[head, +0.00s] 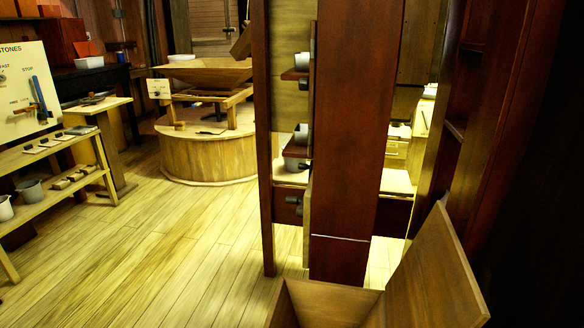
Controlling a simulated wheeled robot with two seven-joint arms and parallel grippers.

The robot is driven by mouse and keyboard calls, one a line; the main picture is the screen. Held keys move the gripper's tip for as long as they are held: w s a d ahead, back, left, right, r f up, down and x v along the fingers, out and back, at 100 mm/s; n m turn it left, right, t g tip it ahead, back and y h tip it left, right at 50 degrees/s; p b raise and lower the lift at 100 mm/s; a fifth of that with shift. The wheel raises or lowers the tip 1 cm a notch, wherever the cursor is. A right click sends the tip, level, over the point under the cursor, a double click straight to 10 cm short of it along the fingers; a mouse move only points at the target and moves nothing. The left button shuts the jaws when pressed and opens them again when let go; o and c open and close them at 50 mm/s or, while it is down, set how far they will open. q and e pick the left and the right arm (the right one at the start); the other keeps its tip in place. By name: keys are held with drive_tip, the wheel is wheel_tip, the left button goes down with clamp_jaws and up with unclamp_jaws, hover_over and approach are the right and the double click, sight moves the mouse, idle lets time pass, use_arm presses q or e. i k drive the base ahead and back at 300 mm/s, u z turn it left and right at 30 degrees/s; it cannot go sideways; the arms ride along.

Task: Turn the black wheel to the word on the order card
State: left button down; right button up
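I see no black wheel that I can make out, and no order card that I can read. A pale board (22,92) at the left edge carries the words "STONES", "STOP" and "FREE" and a lever with a blue handle (40,94). A small white plate (159,88) with a dark spot hangs by the hopper; its writing is too small to read. Grey cylinders with dark ends (302,134) stick out beside the red-brown post and are partly hidden by it. Neither of my grippers is in view.
A thick red-brown post (355,130) blocks the middle. An open wooden box (330,303) with a slanted board (432,275) stands close at the bottom. A round millstone casing (208,158) stands behind, a shelf rack (60,147) at left. The plank floor (150,245) is clear between.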

sight(301, 166)
drive_tip(key=u, duration=1.5)
drive_tip(key=i, duration=2.3)
drive_tip(key=z, duration=3.3)
drive_tip(key=k, duration=1.1)
drive_tip(key=u, duration=0.95)
drive_tip(key=i, duration=0.35)
drive_tip(key=u, duration=0.3)
